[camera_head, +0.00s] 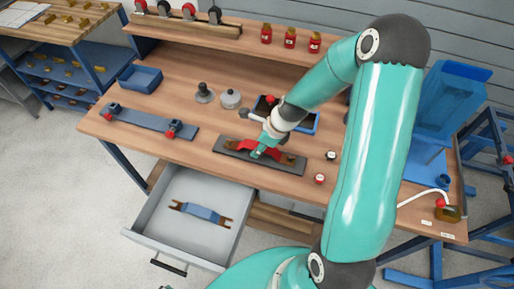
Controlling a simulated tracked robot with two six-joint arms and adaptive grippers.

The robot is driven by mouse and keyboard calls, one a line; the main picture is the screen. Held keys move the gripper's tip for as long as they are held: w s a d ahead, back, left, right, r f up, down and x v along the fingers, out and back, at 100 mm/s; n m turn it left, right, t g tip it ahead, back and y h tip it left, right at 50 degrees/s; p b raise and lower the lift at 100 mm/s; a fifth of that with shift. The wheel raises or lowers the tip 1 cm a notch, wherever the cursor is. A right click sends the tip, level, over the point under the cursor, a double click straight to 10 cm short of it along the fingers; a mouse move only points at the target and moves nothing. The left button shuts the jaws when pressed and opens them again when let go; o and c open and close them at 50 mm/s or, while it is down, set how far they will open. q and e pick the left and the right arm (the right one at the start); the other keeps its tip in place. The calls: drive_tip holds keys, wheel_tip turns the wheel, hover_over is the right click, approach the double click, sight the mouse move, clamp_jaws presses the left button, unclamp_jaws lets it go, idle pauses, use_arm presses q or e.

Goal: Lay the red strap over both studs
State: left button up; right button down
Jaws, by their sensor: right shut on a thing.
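The red strap (245,144) is at the dark grey plate (293,167) near the front of the wooden bench. My right gripper (259,153) comes down from above and is shut on the strap near its middle. The strap runs lengthwise along the plate, with copper-brown parts (288,160) near the plate's right end. The gripper hides part of the strap. The studs are too small or hidden to make out, and I cannot tell whether the strap touches them. My left gripper is not in view.
An open grey drawer (233,215) below holds a blue strap (200,213) with brown ends. A blue tray (316,124) is partly behind my arm. Red and white knobs (319,178) stand to the right. A blue-grey bar (150,122) with clamps lies left.

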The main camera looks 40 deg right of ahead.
drive_tip(key=c, duration=0.7)
unclamp_jaws()
drive_tip(key=o, duration=0.4)
drive_tip(key=shift+w, duration=0.1)
wheel_tip(320, 180, up, 5)
drive_tip(key=p, duration=0.5)
drive_tip(key=shift+f, duration=0.15)
drive_tip(key=shift+r+p, duration=0.95)
drive_tip(key=shift+r, duration=0.2)
